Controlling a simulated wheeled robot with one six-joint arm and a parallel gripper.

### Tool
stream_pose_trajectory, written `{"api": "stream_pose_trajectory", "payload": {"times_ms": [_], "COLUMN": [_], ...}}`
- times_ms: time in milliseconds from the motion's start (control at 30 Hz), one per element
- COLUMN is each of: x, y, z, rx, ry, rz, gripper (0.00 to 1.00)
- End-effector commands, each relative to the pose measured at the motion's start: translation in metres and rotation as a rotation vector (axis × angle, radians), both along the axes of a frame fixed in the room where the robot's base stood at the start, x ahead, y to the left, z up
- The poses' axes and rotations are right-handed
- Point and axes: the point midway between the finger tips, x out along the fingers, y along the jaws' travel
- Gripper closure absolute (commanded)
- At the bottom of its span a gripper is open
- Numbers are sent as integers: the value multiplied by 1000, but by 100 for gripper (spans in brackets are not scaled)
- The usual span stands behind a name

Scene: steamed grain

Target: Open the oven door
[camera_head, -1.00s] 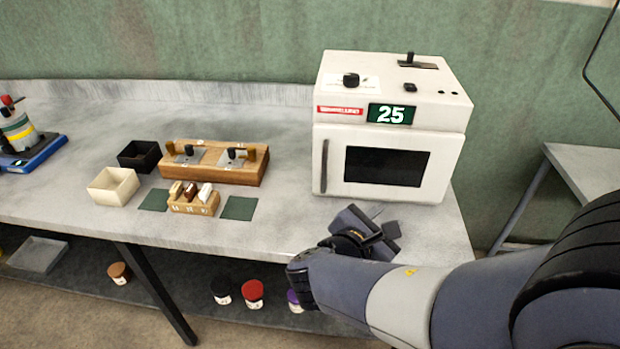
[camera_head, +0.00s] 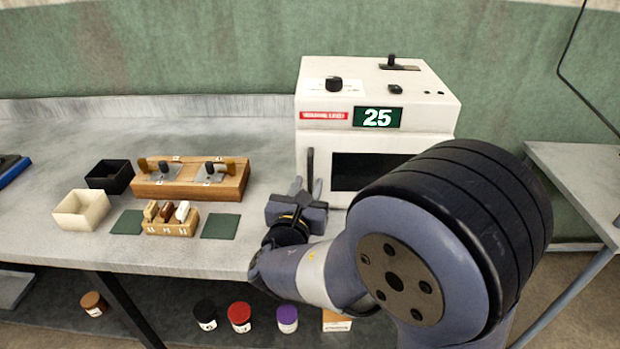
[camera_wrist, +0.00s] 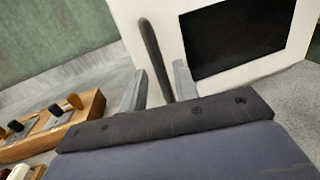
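The dark vertical door handle (camera_head: 310,170) is on the door's left side. My gripper (camera_head: 306,187) is open just in front of the handle's lower part. In the wrist view my gripper (camera_wrist: 160,85) has its two fingers apart, and the handle (camera_wrist: 154,58) shows between and beyond them. Contact with the handle cannot be told. My arm hides the door's lower right.
A wooden block with levers (camera_head: 190,180), a small rack (camera_head: 170,219), a black box (camera_head: 110,176) and a cream box (camera_head: 82,209) stand to the left on the bench (camera_head: 60,150). Several lidded jars sit on the shelf below. A side table (camera_head: 580,165) is at the right.

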Motion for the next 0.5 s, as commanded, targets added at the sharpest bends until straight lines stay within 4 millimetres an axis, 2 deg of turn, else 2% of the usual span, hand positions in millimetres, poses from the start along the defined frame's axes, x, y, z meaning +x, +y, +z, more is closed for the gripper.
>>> {"api": "stream_pose_trajectory", "payload": {"times_ms": [200,500], "x": [23,28], "y": [-6,-7], "z": [0,0], "rx": [0,0], "ry": [0,0], "rz": [-2,0], "gripper": [71,71]}}
